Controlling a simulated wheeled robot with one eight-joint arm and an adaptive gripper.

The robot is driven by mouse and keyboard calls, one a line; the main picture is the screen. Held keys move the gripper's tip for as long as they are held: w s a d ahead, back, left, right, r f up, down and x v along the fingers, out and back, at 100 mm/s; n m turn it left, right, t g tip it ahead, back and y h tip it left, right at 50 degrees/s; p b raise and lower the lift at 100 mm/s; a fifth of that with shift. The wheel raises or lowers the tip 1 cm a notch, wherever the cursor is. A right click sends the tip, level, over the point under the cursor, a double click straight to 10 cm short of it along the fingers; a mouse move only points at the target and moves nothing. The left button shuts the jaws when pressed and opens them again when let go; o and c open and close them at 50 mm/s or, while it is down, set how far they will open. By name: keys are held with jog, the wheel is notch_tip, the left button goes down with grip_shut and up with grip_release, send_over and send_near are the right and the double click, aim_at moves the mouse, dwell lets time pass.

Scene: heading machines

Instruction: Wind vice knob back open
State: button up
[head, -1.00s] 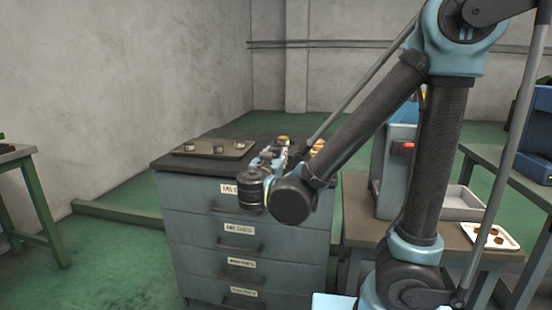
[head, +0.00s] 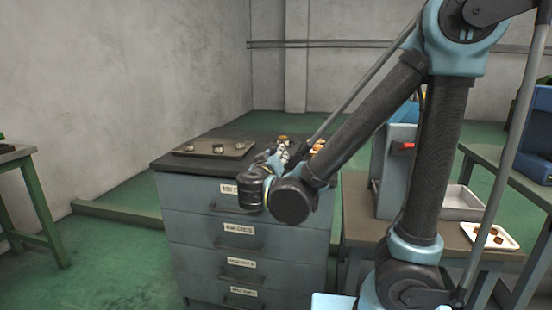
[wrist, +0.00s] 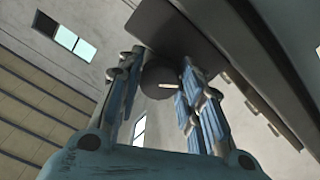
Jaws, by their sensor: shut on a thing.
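A round dark grey vice knob (wrist: 160,76) sits between the two fingers of my gripper (wrist: 159,88) in the wrist view. My gripper is shut on it, with one finger on each side. A small pale mark shows on the knob's right side. A dark grey block (wrist: 172,32), which looks like part of the vice, is just beyond the knob. In the head view my gripper (head: 280,157) is over the right part of the drawer cabinet top, where the fingers and wrist hide most of the vice and knob.
A brown tray (head: 232,150) with several small metal parts lies on the cabinet (head: 190,205). A blue-grey machine with a red lever (head: 406,146) stands to the right. A white tray (head: 502,237) with brown pieces is on the bench.

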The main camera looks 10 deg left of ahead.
jog(key=n, duration=0.5)
jog(key=shift+n, duration=2.6)
jog(key=o, duration=1.1)
jog(key=shift+s, duration=0.2)
jog(key=shift+s+a, duration=0.2)
jog(key=shift+s, duration=5.6)
